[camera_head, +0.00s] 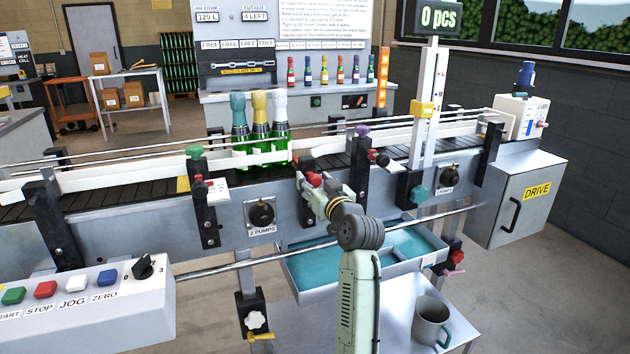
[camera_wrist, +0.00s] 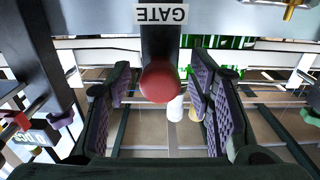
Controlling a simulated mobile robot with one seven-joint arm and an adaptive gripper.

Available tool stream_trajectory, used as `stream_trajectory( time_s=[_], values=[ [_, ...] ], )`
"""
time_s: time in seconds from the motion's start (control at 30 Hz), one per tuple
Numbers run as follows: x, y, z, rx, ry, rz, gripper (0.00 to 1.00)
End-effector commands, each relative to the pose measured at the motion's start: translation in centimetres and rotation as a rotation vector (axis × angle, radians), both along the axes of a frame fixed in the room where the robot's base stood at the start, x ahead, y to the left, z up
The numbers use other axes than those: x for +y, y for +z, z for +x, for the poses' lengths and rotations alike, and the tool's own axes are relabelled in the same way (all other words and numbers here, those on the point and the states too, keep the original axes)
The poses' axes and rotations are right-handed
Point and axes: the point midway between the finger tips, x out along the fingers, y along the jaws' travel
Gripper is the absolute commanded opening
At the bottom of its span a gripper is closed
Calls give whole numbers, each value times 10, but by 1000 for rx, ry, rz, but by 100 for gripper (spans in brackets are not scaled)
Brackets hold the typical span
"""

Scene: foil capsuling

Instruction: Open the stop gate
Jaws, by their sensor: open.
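In the wrist view a round red knob (camera_wrist: 158,81) sits at the end of a black bar (camera_wrist: 160,40), under an upside-down GATE label (camera_wrist: 160,14). My gripper (camera_wrist: 162,92) is open, with one purple-padded finger on each side of the knob and a gap visible on both sides. I cannot tell how deep the knob lies between the fingers. In the head view my gripper (camera_head: 312,192) is at the conveyor's front side by the red knob (camera_head: 314,179), partly hiding the gate's mount. Green bottles (camera_head: 260,145) stand on the conveyor left of it.
Beside the gate are a black dial (camera_head: 262,213) marked pumps and a post with a purple knob (camera_head: 362,131). A rail (camera_head: 225,266) and blue tray (camera_head: 320,268) lie below. A button panel (camera_head: 85,305) is front left; a mug (camera_head: 430,322) stands front right.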

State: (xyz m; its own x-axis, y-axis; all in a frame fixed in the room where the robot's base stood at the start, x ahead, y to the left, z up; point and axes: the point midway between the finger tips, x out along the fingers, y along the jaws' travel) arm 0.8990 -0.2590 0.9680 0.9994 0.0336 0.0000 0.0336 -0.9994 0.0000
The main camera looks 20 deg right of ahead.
Motion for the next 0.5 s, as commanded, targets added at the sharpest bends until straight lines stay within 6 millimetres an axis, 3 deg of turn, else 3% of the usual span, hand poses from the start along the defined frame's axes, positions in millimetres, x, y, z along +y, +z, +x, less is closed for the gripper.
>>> stream_trajectory(
  time_s=[0.1,0.5],
  values=[
    [0,0,0,0,0,0,47],
    [0,0,0,0,1,0,21]
  ],
)
